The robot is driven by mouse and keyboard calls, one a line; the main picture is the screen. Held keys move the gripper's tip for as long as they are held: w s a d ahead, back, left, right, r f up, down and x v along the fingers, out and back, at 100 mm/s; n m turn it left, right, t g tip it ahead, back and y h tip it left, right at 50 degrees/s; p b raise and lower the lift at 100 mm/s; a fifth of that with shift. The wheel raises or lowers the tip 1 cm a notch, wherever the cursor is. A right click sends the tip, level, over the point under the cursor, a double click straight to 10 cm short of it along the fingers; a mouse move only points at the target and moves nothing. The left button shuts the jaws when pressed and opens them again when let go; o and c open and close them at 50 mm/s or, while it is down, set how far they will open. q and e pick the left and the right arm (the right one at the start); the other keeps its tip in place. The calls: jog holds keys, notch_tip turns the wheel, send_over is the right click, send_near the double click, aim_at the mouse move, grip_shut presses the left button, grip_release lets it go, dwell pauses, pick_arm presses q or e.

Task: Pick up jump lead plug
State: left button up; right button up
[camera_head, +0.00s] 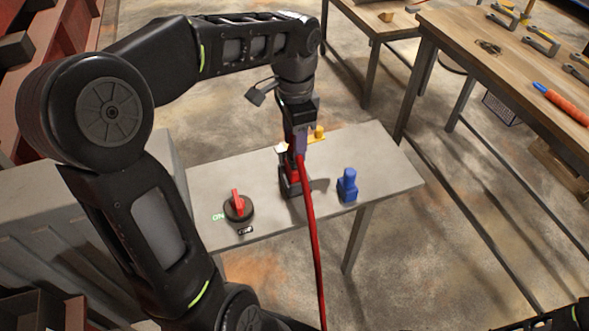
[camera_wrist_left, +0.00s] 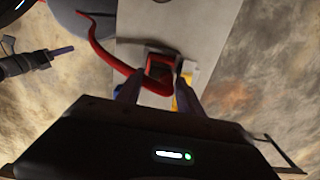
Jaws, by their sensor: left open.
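The jump lead plug (camera_head: 291,181) appears as a red and dark block on the grey table, and a red cable (camera_head: 311,230) runs from it toward the bottom edge. My left gripper (camera_head: 297,152) points down over it. In the left wrist view its open fingers (camera_wrist_left: 158,88) lie on either side of the red and dark block (camera_wrist_left: 159,67), with the red cable (camera_wrist_left: 112,62) curving in from the left. I cannot tell whether the fingers touch it. The gripper partly hides the plug in the head view.
The small grey table (camera_head: 385,165) also holds a red-handled rotary switch (camera_head: 238,206) near an "ON" label, a blue object (camera_head: 347,186) to the right and a yellow piece (camera_head: 318,132) behind. A wooden workbench (camera_head: 470,62) with tools stands at the right.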

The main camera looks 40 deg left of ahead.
aim_at(294, 167)
pick_arm(q)
notch_tip(294, 167, down, 4)
jog(key=shift+r, duration=0.1)
jog(key=shift+c, duration=0.3)
dwell(0.3)
grip_shut()
jog(key=shift+r, duration=0.1)
dwell(1.1)
